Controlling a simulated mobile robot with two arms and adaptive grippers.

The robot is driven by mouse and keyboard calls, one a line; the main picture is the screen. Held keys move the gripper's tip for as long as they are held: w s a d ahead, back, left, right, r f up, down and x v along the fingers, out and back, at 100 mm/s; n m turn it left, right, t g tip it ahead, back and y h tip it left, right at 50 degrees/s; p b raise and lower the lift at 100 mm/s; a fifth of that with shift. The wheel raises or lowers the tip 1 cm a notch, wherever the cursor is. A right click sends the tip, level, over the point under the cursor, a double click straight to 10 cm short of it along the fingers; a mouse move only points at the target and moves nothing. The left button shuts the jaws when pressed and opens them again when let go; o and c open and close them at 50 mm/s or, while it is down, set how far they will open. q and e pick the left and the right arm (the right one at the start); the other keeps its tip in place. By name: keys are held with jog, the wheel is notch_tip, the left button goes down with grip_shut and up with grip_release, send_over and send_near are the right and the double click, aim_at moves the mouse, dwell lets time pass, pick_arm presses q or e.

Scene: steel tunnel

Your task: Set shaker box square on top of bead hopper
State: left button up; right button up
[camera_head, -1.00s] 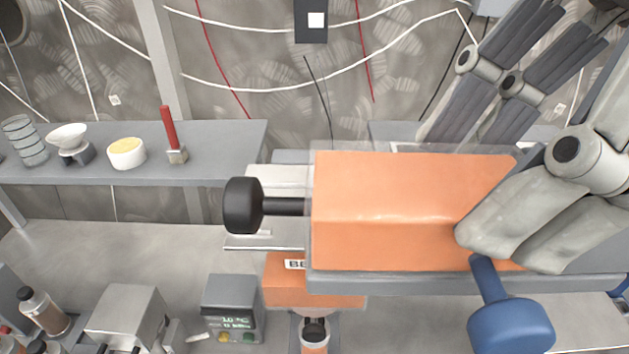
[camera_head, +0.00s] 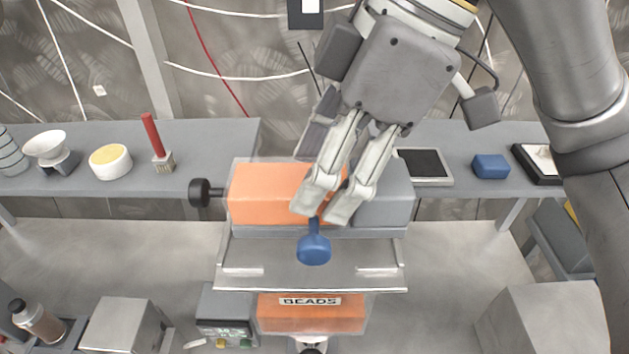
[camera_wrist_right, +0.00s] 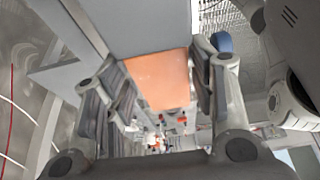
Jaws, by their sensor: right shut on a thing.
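The shaker box (camera_head: 265,195) is a clear-covered box, orange on the left and grey on the right. A black knob (camera_head: 200,193) sticks out at its left and a blue knob (camera_head: 314,248) at its front. My right gripper (camera_head: 325,208) is shut on it from above; the fingers hide its middle. In the right wrist view the orange box (camera_wrist_right: 158,80) lies between the fingers. The bead hopper (camera_head: 310,317), orange with a BEADS label, stands below, with a grey top plate (camera_head: 310,265). The box is over the plate's back part; I cannot tell whether they touch. My left gripper is not in view.
A grey shelf behind holds a white bowl (camera_head: 45,147), a yellow-topped tub (camera_head: 110,161), a red-handled brush (camera_head: 156,143), a tablet-like panel (camera_head: 426,166) and a blue block (camera_head: 490,166). Grey boxes stand at the front left (camera_head: 122,328) and front right (camera_head: 540,322).

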jog(key=shift+w+a+f, duration=0.3)
jog(key=shift+w+f, duration=0.05)
jog(key=shift+f, duration=0.2)
jog(key=shift+w+a+f, duration=0.1)
jog(key=shift+f, duration=0.2)
jog(key=f, duration=0.1)
jog(key=f+p, duration=0.1)
jog(key=f, duration=0.1)
jog(key=shift+w+a+p, duration=0.2)
jog(key=shift+w+p, duration=0.05)
jog(key=shift+p, duration=0.15)
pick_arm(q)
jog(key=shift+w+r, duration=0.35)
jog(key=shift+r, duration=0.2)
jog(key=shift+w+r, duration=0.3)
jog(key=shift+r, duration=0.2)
pick_arm(e)
jog(key=shift+s+d+f, duration=0.1)
jog(key=shift+f, duration=0.2)
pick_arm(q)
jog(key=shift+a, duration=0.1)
pick_arm(e)
jog(key=o, duration=1.3)
jog(key=shift+f, duration=0.15)
jog(key=shift+o, duration=0.2)
